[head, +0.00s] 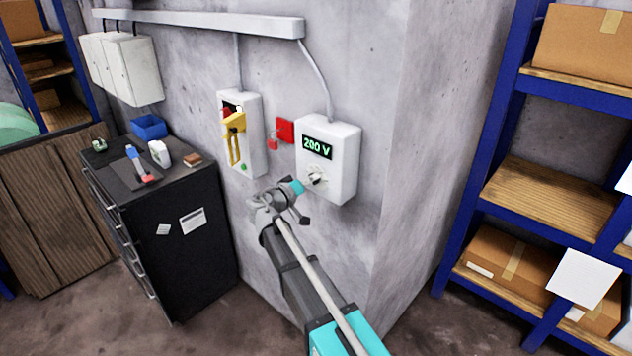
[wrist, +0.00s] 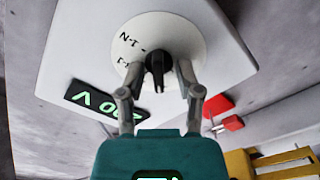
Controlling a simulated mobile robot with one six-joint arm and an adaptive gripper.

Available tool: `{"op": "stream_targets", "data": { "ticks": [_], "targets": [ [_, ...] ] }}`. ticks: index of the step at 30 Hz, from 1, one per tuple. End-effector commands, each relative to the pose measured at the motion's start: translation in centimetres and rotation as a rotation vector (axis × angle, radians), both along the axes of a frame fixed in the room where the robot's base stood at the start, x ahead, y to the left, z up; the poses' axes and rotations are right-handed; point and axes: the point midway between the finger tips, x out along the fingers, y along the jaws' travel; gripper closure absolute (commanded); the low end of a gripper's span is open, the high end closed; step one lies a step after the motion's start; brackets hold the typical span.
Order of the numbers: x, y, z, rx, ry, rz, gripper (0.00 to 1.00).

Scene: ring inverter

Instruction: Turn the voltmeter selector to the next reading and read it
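The voltmeter (head: 345,140) is a white box on the concrete wall with a green display (head: 317,148) reading 200 V. Its selector (head: 317,178) is a black knob on a round white dial. In the wrist view, the selector knob (wrist: 157,68) is close in front of me, and the dial (wrist: 150,30) carries black markings, partly cut off or hidden. My gripper (wrist: 159,70) is open, with one finger on each side of the knob and a visible gap at both sides. In the head view, my gripper (head: 309,182) is at the lower front of the box.
Left of the voltmeter are a red tag (head: 285,130) and a white switch box (head: 251,105) with a yellow handle (head: 234,138). A dark cabinet (head: 195,250) with tools on top stands further left. A blue shelf rack (head: 492,140) stands right, past the wall corner.

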Motion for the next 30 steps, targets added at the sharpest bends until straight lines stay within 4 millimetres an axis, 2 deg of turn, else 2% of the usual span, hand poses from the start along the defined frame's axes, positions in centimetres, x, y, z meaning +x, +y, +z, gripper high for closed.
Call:
{"op": "stream_targets", "data": {
  "ticks": [16,23,30],
  "targets": [
    [-1.1,0.5,-0.1,0.003,0.002,-0.001,0.53],
    [-3.3,2.2,-0.1,0.003,0.002,0.0,0.53],
    [-6.3,4.5,-0.1,0.002,0.001,0.001,0.53]
  ]
}}
